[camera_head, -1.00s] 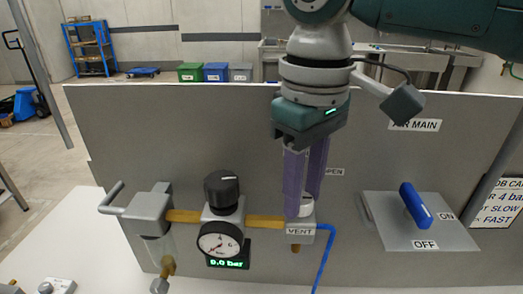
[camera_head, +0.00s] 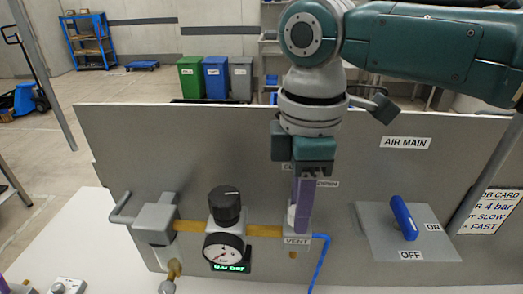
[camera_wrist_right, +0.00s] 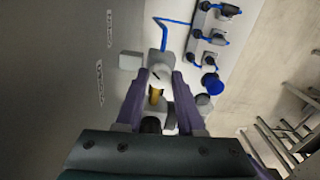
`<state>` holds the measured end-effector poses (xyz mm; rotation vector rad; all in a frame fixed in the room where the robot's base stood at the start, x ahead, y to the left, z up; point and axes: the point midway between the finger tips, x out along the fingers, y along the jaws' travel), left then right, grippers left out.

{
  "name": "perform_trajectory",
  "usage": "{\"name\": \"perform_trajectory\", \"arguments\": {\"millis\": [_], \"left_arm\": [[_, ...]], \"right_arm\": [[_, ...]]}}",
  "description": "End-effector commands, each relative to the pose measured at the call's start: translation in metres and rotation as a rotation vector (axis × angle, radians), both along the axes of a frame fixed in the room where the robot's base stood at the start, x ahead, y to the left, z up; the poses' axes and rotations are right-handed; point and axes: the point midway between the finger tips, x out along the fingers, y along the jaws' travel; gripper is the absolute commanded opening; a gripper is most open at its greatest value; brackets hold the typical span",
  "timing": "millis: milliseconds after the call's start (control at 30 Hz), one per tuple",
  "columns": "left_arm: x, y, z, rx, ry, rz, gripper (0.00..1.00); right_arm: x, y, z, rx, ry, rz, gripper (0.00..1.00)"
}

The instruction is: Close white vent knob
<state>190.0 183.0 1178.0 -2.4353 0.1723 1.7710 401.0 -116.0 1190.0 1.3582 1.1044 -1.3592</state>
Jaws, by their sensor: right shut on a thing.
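The white vent knob (camera_head: 291,216) sits above the VENT label (camera_head: 296,241) on the grey panel, mostly hidden behind my right gripper's fingers. My right gripper (camera_head: 302,212) points down from above, its purple fingers seen nearly edge-on. In the right wrist view the white knob (camera_wrist_right: 160,74) lies between the two fingertips (camera_wrist_right: 160,80), and the gripper is shut on it. A small purple piece at the lower left edge of the head view may be my left gripper (camera_head: 3,286); its jaws cannot be made out.
Left of the vent are a gauge (camera_head: 223,248) with a black knob (camera_head: 225,205) and a green display, its digits unclear. A blue hose (camera_head: 321,262) runs down beside the vent. A blue lever (camera_head: 404,218) stands on a plate marked ON and OFF at right.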

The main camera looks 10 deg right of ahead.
Motion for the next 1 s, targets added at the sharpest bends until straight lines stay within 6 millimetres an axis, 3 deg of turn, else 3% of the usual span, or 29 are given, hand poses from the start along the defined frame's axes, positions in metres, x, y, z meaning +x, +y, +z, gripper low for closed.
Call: {"name": "perform_trajectory", "arguments": {"millis": [600,1000], "left_arm": [[-0.0002,-0.0001,0.006,0.0,0.0,0.0,0.5],[-0.0003,-0.0001,0.006,0.0,0.001,0.0,0.5]], "right_arm": [[-0.0002,0.0015,0.001,0.003,0.0,0.541,0.0],[-0.0003,0.0017,0.0011,0.004,0.0,0.707,0.0]]}}
